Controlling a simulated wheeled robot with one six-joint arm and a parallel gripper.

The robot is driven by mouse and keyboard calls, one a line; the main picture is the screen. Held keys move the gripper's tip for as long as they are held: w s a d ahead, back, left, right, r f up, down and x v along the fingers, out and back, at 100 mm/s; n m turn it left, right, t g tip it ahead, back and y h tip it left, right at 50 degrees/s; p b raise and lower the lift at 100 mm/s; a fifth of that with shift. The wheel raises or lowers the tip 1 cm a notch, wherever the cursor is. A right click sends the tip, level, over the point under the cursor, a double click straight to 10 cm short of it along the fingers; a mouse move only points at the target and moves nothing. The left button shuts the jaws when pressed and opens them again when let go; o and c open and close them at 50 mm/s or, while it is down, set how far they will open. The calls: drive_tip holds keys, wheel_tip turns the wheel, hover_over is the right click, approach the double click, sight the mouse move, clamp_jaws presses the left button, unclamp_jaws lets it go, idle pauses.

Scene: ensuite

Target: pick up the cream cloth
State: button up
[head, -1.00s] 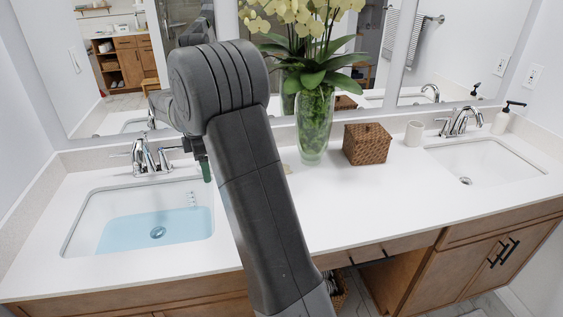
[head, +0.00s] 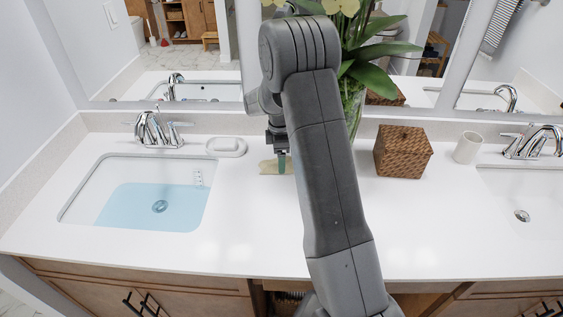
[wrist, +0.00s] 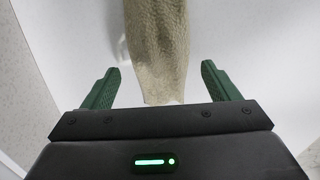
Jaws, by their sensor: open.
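The cream cloth (head: 269,167) lies on the white counter behind my arm, just right of the soap dish. My arm hides part of it in the head view. In the wrist view the cloth (wrist: 157,45) is a textured beige strip running from the top edge down between the two green fingers. My gripper (wrist: 160,85) is open, with a finger on each side of the cloth's near end and a gap to it. In the head view my gripper (head: 281,160) points down at the cloth. I cannot tell its exact height above the counter.
A sink with blue water (head: 150,205) is at left, with a chrome faucet (head: 155,130) and a white soap dish (head: 227,146) beside it. A glass vase (head: 352,105) and a wicker box (head: 402,151) stand at right. The front counter between the sinks is clear.

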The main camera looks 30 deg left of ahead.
drive_tip(key=shift+f, duration=0.5)
drive_tip(key=c, duration=1.1)
drive_tip(key=shift+o, duration=0.2)
drive_tip(key=shift+r, duration=0.1)
wheel_tip(320, 180, up, 18)
drive_tip(key=b, duration=0.2)
drive_tip(key=shift+o, duration=0.7)
drive_tip(key=shift+c, duration=0.3)
